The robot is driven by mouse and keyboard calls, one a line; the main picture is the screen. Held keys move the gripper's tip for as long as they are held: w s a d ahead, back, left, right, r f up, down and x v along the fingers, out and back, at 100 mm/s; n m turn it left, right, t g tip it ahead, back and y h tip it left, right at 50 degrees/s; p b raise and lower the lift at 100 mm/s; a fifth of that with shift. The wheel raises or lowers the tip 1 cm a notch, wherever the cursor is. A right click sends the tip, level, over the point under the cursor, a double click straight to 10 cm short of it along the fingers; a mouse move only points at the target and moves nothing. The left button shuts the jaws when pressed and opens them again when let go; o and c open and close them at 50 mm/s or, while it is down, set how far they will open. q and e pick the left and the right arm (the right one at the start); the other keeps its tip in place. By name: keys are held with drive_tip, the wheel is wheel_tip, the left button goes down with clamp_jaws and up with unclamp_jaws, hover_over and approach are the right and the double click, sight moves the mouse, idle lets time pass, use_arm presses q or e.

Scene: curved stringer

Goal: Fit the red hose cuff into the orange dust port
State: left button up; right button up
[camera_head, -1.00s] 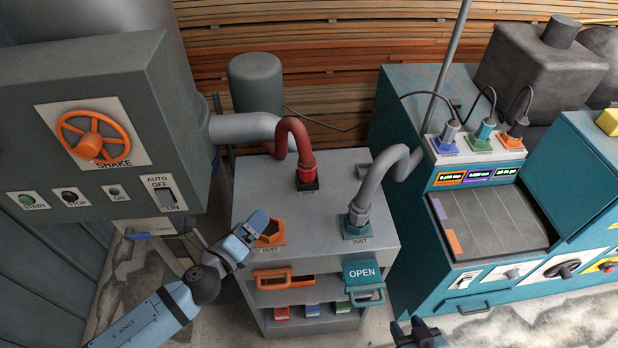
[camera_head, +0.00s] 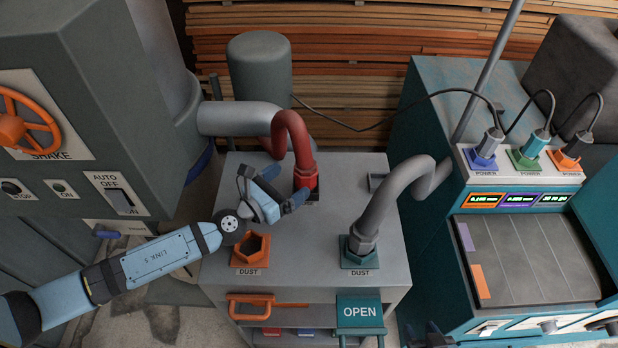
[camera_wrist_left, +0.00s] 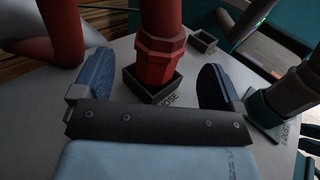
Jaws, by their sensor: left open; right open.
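The red hose cuff (camera_head: 305,178) stands upright in the dark square holder labelled HOSE on the grey cabinet top, at the end of a curved red hose (camera_head: 289,128). In the left wrist view the cuff (camera_wrist_left: 158,62) is between my open fingers, beyond their base, with the dark holder (camera_wrist_left: 150,84) under it. My left gripper (camera_head: 283,187) is open beside the cuff, one finger on each side in the wrist view; contact is not visible. The orange dust port (camera_head: 251,250), a hexagonal empty socket labelled DUST, is at the cabinet's front left. My right gripper (camera_head: 428,338) shows only partly at the bottom edge.
A grey hose (camera_head: 392,205) sits in a teal dust port (camera_head: 360,252) on the right of the cabinet top. A small empty square holder (camera_head: 378,182) is behind it. The grey machine (camera_head: 70,130) stands close on the left. The cabinet's middle top is clear.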

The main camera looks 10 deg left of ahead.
sight(306, 167)
use_arm(q)
drive_tip(key=x, duration=0.6)
drive_tip(key=shift+w+p, duration=0.1)
drive_tip(key=shift+p, duration=0.3)
drive_tip(key=c, duration=1)
drive_tip(key=shift+c, duration=0.4)
drive_tip(key=shift+r, duration=0.2)
